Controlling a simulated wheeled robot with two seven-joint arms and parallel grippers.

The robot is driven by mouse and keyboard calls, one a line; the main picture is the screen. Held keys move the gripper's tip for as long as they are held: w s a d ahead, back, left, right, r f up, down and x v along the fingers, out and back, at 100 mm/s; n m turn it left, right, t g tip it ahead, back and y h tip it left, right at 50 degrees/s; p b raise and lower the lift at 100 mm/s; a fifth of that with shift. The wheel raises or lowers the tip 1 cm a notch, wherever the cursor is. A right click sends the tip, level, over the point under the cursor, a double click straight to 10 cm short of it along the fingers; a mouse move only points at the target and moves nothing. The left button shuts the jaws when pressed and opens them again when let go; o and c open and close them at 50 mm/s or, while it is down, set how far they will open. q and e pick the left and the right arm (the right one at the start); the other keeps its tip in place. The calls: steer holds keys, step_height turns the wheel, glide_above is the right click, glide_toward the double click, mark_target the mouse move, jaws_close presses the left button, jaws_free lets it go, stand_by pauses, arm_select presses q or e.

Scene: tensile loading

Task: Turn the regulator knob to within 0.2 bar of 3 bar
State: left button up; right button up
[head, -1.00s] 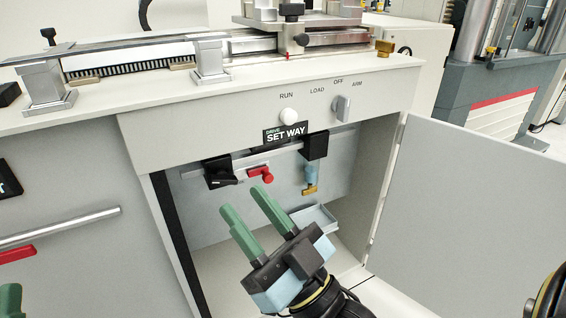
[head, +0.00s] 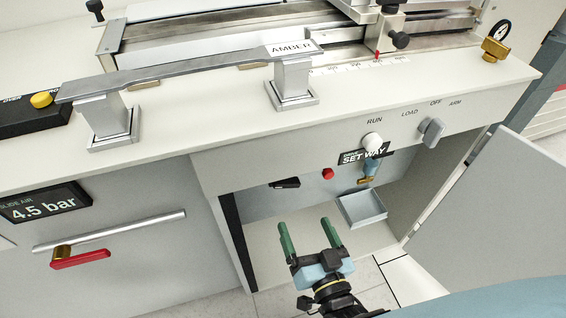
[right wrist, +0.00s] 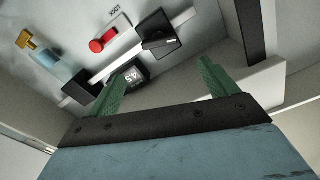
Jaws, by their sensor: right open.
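The slide air display (head: 45,203) on the left cabinet front reads 4.5 bar. A black part with a pale line on it, perhaps the regulator knob, sits in the open bay (head: 285,183). It shows larger in the right wrist view (right wrist: 162,38), beside a red knob (right wrist: 103,42) and a small dark display (right wrist: 130,79) that seems to read 4.5. My right gripper (head: 304,224) is open and empty, low at the bay opening, apart from these parts. Its fingers (right wrist: 162,70) also show in the right wrist view. My left gripper is out of view.
A blue bowl with a brass end (head: 368,172) hangs above a grey tray (head: 362,208) in the bay. The open door (head: 480,215) bounds the right side. A bar handle (head: 120,229) and red lever (head: 80,260) stick out at left. The counter (head: 200,128) overhangs.

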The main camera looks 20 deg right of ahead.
mark_target(289, 186)
steer(key=w+b, duration=0.1)
steer(key=w, duration=0.5)
steer(key=w+b, duration=0.2)
steer(key=w, duration=0.4)
steer(key=shift+a+f, duration=0.1)
steer(key=shift+a, duration=0.1)
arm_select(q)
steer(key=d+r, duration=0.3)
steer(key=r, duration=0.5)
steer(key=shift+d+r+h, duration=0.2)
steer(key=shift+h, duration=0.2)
arm_select(e)
steer(key=shift+w, duration=0.55)
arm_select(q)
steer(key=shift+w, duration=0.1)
arm_select(e)
steer(key=c, duration=1)
